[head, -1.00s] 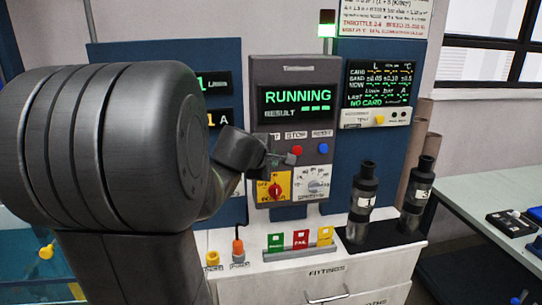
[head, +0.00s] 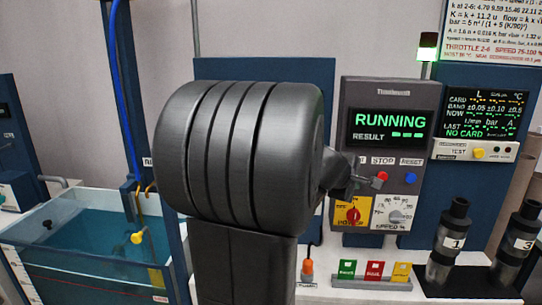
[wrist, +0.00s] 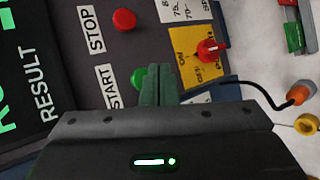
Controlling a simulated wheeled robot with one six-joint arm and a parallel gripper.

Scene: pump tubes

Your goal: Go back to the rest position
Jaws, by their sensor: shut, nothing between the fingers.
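My gripper (head: 364,182) is shut and empty in front of the grey control panel (head: 425,100). In the wrist view its closed fingers (wrist: 158,72) are beside the green START button (wrist: 137,78) and partly cover it. I cannot tell whether they touch it. The red STOP button (wrist: 124,20) is clear of the fingers and also shows in the head view (head: 382,177). The panel display (head: 390,122) reads RUNNING. My arm hides the middle of the head view and the panel's lower left edge.
A water tank (head: 80,245) stands at left. A red knob (head: 352,215) and the speed dial (head: 398,216) sit under the buttons. Green, red and yellow cards (head: 374,270) stand below. Two dark cylinders, 1 (head: 452,240) and 3 (head: 518,245), stand at right.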

